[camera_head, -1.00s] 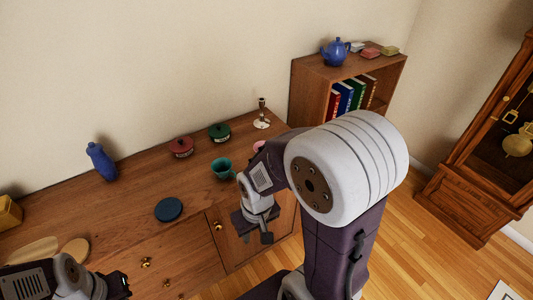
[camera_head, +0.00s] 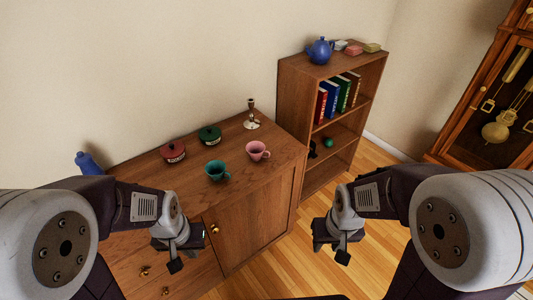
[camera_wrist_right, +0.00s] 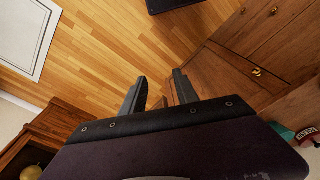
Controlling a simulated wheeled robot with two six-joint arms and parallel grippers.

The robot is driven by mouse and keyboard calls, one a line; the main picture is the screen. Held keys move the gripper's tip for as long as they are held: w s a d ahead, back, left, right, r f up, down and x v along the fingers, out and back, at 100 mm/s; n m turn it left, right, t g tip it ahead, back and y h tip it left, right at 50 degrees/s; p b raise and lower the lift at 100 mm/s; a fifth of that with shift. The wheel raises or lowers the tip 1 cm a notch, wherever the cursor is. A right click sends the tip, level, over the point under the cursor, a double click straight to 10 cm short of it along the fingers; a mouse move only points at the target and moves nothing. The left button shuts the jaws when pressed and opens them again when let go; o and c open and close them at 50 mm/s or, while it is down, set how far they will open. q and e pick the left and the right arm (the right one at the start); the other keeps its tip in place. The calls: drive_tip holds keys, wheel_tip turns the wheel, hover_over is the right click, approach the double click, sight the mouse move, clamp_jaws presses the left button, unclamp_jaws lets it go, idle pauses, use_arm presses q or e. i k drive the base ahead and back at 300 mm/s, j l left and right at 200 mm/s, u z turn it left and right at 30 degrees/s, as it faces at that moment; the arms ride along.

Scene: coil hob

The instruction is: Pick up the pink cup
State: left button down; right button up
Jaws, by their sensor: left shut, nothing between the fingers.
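The pink cup (camera_head: 257,150) stands upright on the wooden cabinet top (camera_head: 236,149) near its right end, with a teal cup (camera_head: 215,171) to its left. My left gripper (camera_head: 176,262) is shut and empty, in front of the cabinet, to the left of and nearer than the pink cup. My right gripper (camera_head: 333,250) is over the floor, right of the cabinet and apart from the cup. The right wrist view shows its fingers (camera_wrist_right: 160,88) spread with nothing between them. The pink cup is not clearly visible in that view.
A red lidded pot (camera_head: 173,152), a green lidded pot (camera_head: 210,135) and a candlestick (camera_head: 252,116) stand behind the cups. A blue bottle (camera_head: 87,164) is at the left. A bookshelf (camera_head: 294,105) adjoins the cabinet's right end. The wooden floor (camera_head: 385,245) at right is open.

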sight(255, 149)
drive_tip(key=i+l+u, duration=0.1)
drive_tip(key=l+u, duration=0.15)
drive_tip(key=u, duration=0.15)
drive_tip(key=l+u, duration=0.25)
drive_tip(key=u, duration=0.15)
drive_tip(key=i+l+u, duration=0.1)
drive_tip(key=l+u, duration=0.45)
drive_tip(key=u, duration=0.25)
